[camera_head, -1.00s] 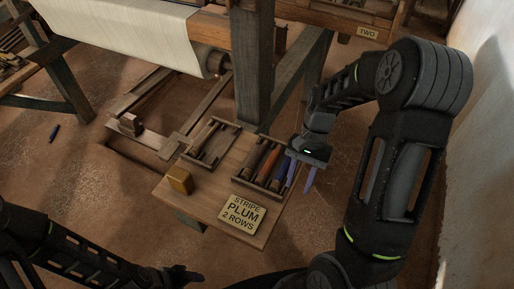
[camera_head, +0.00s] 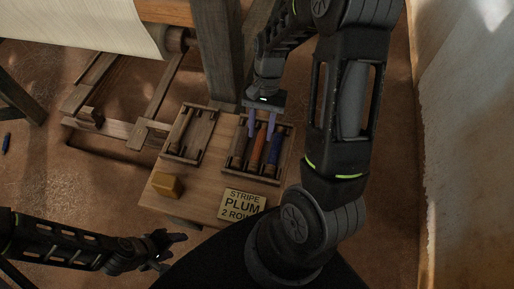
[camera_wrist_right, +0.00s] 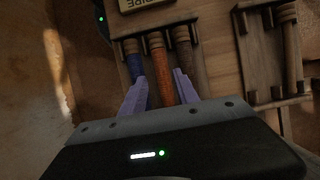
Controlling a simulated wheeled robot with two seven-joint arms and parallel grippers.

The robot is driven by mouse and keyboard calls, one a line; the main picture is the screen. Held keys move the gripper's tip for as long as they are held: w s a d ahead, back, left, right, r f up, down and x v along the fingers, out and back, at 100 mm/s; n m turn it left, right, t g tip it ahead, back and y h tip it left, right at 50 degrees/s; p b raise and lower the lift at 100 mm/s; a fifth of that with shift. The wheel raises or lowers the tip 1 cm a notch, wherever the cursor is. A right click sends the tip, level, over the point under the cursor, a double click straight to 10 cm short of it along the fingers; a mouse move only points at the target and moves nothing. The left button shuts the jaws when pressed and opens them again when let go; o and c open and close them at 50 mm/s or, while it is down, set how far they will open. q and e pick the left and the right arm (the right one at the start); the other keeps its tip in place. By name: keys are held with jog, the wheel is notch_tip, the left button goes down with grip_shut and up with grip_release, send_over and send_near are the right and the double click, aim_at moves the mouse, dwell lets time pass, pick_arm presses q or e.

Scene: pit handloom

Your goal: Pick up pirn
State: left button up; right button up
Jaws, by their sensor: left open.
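A wooden pirn tray (camera_head: 285,165) holds an orange pirn (camera_head: 257,153), a blue pirn (camera_head: 274,152) and a dark brownish pirn (camera_head: 241,148) side by side. They also show in the right wrist view as blue (camera_wrist_right: 135,62), orange (camera_wrist_right: 159,72) and dark (camera_wrist_right: 184,52). My right gripper (camera_head: 261,134) is open, its lavender fingers pointing down at the tray's far end. In the wrist view its fingers (camera_wrist_right: 160,92) lie either side of the orange pirn; contact cannot be told. My left gripper (camera_head: 172,242) is open and empty, left of the board's near edge.
A second wooden rack (camera_head: 187,135) stands left of the tray. A yellow block (camera_head: 168,185) and a sign reading "STRIPE PLUM 2 ROWS" (camera_head: 240,203) lie on the wooden board. A loom post (camera_head: 219,50) rises behind the tray. A wall (camera_head: 465,150) is at the right.

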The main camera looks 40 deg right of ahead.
aim_at(258, 147)
jog(key=shift+s+a+f, duration=0.15)
jog(key=shift+f, duration=0.35)
jog(key=shift+w+p+x, duration=0.2)
jog(key=shift+p+x, duration=0.3)
jog(key=shift+x, duration=2.1)
jog(key=shift+f, duration=0.1)
jog(key=shift+c, duration=0.4)
grip_shut()
